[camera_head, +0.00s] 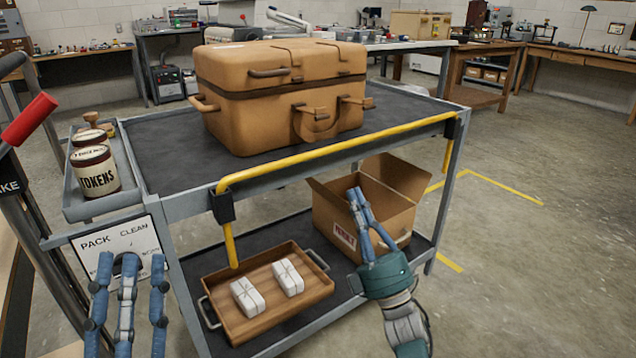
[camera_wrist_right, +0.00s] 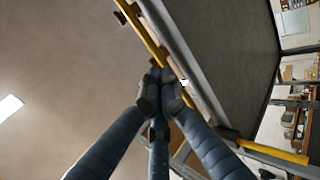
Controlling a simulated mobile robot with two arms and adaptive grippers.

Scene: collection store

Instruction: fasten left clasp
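A tan case (camera_head: 245,115) sits on the cart's top deck, its lid down over a dark seam. On its front, a left clasp (camera_head: 309,112) and a right clasp (camera_head: 357,102) flank a carrying handle (camera_head: 316,134). Whether either clasp is latched is too small to tell. My left gripper (camera_head: 127,275) is low at the left, its blue fingers spread and empty, well away from the case. My right gripper (camera_head: 358,198) is in front of the cart, below the case, with its fingertips together and nothing visible between them; it also shows in the right wrist view (camera_wrist_right: 160,82).
A yellow rail (camera_head: 330,148) runs along the cart's front edge, between my right gripper and the case. Below are an open cardboard box (camera_head: 335,220) and a wooden tray (camera_head: 265,325) with white parcels. A side tray holds a tokens tin (camera_head: 95,172).

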